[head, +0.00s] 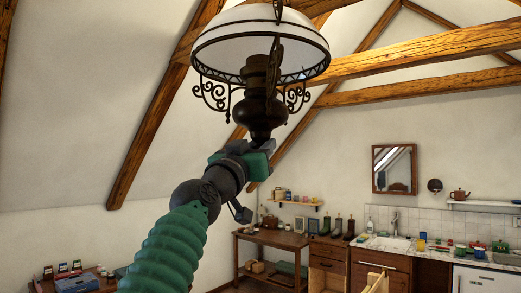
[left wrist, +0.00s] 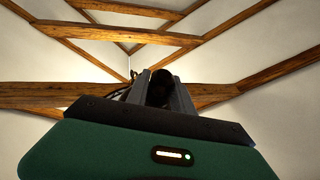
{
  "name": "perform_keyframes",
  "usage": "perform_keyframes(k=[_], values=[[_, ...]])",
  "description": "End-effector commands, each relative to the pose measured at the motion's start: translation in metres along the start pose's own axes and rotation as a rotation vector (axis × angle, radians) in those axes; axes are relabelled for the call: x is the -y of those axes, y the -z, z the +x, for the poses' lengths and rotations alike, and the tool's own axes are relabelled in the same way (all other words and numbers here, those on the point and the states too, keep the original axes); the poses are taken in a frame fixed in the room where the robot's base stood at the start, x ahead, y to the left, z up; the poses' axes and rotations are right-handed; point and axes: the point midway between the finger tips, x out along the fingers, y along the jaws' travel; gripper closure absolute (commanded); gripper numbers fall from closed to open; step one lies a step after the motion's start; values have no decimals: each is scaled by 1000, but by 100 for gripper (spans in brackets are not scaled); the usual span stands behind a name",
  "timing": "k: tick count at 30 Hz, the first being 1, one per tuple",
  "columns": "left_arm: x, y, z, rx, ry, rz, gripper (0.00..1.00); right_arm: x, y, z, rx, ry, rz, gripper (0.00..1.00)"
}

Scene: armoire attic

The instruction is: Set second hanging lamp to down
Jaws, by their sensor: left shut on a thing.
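A hanging lamp (head: 262,75) with a white glass shade and dark ornate metal frame fills the upper middle of the head view. My left gripper (head: 258,143) reaches up to its dark bottom knob and is shut on it. In the left wrist view the two fingers (left wrist: 160,92) stand on either side of a dark rounded part, the lamp's lower end (left wrist: 161,84). Most of the lamp is hidden there. Only one lamp shows, so I cannot tell its order. My right gripper does not show.
Wooden beams (head: 430,50) cross the sloped ceiling behind the lamp. A wooden table (head: 270,238) and a kitchen counter (head: 385,250) with several items stand along the far wall. A mirror (head: 394,169) hangs above. A low surface with boxes (head: 78,284) is at lower left.

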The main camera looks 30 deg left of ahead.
Motion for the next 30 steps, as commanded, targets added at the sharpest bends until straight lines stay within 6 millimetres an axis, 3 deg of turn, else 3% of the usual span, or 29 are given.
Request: perform_keyframes(k=[10, 11, 15, 25, 30], values=[[0, -3, 1, 6, -2, -2, 100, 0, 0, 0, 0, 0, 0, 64], [0, -3, 1, 5, -1, -2, 68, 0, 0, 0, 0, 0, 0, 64], [0, -2, 0, 4, -1, -1, 50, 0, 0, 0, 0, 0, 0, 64], [0, -1, -4, 0, 0, 0, 50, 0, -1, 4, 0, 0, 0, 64], [0, -9, -35, -2, 1, 1, 50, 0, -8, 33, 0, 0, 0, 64]])
